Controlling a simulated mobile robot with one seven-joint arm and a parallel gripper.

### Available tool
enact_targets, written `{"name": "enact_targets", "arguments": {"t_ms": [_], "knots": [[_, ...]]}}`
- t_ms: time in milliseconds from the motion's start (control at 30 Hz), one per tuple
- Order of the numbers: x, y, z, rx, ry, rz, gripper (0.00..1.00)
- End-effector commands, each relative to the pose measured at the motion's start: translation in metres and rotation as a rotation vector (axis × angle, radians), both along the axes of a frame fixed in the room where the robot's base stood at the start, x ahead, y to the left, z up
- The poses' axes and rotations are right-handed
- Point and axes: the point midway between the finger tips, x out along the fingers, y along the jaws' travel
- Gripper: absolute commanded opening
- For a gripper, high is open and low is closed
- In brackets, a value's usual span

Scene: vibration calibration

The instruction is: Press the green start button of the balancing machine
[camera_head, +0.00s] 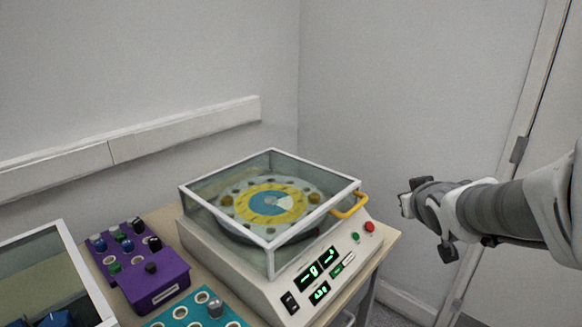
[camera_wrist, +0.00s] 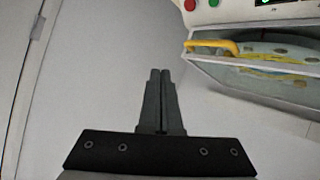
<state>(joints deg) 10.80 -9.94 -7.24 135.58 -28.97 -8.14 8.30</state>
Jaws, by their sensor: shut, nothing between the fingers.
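The balancing machine (camera_head: 270,290) stands on the table with its clear cover closed over a yellow and blue disc (camera_head: 268,203). Its green start button (camera_head: 356,237) is on the sloped front panel, left of a red button (camera_head: 369,227). In the wrist view the green button (camera_wrist: 214,3) and the red button (camera_wrist: 190,5) are at the top edge. My gripper (camera_head: 404,202) is right of the machine, apart from it. In the wrist view my gripper (camera_wrist: 160,72) has its two fingers together with nothing between them, pointing at bare wall and not touching the machine.
A yellow handle (camera_head: 349,206) sticks out from the cover's right side, between my gripper and the disc. A purple block with knobs (camera_head: 155,284), a teal block (camera_head: 190,315) and a glass-topped box (camera_head: 85,262) are at the left. The space right of the table is free.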

Motion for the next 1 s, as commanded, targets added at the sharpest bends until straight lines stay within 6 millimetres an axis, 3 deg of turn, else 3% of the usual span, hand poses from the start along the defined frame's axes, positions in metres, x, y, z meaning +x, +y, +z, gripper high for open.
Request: {"name": "enact_targets", "arguments": {"t_ms": [33, 200, 500, 667, 1000], "knots": [[0.013, -0.008, -0.021, -0.013, -0.026, 0.022, 0.0], [0.048, -0.02, -0.059, -0.033, -0.136, 0.135, 0.0], [0.072, -0.019, -0.12, 0.015, -0.268, 0.343, 0.0], [0.073, -0.017, -0.132, 0.04, -0.298, 0.394, 0.0], [0.073, -0.015, -0.132, 0.046, -0.306, 0.407, 0.0]]}}
